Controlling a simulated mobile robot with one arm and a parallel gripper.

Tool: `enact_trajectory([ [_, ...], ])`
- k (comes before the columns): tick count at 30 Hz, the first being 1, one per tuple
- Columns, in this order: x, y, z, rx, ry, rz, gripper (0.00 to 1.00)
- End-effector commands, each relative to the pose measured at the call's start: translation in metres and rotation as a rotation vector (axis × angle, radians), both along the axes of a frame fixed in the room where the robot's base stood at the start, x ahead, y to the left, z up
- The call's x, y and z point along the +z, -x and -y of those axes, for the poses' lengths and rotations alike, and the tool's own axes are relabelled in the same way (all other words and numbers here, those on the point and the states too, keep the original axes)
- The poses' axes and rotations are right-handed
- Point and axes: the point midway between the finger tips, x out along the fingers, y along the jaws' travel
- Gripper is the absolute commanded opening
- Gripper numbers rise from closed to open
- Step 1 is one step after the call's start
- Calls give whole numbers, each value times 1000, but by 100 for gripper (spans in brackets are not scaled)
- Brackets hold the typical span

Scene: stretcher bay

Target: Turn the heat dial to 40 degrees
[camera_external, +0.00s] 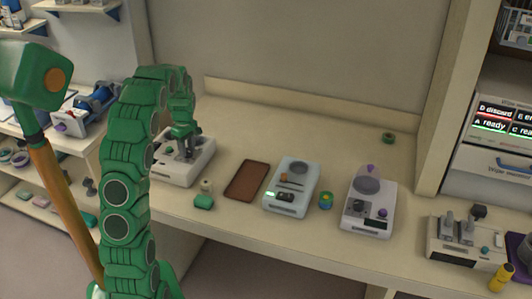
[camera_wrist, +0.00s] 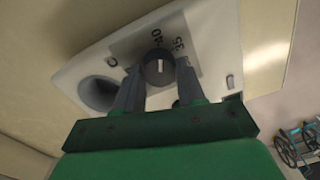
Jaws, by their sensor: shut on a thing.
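The heat dial (camera_wrist: 160,74) is a dark grey round knob with a white pointer mark, on a white device with a grey scale panel (camera_wrist: 190,62). The numbers 35 and 40 and a C are printed around it. The white mark runs up and down in the wrist view, roughly toward the 40; I cannot tell its exact reading. My gripper (camera_wrist: 158,70) is shut on the dial, one finger on each side. In the external view my gripper (camera_external: 187,151) reaches down onto the leftmost white device (camera_external: 176,176), and the dial is hidden there.
A round dark opening (camera_wrist: 98,93) lies left of the dial.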

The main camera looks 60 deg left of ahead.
Motion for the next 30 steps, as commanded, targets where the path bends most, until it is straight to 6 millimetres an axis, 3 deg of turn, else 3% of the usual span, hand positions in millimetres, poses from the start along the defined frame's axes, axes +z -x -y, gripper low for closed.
enact_trajectory([
  [15,2,0,-2,21,-6,4,9],
  [16,2,0,-2,21,-6,4,41],
  [21,1,0,-1,21,-4,2,65],
  [30,1,0,-1,21,-2,1,65],
])
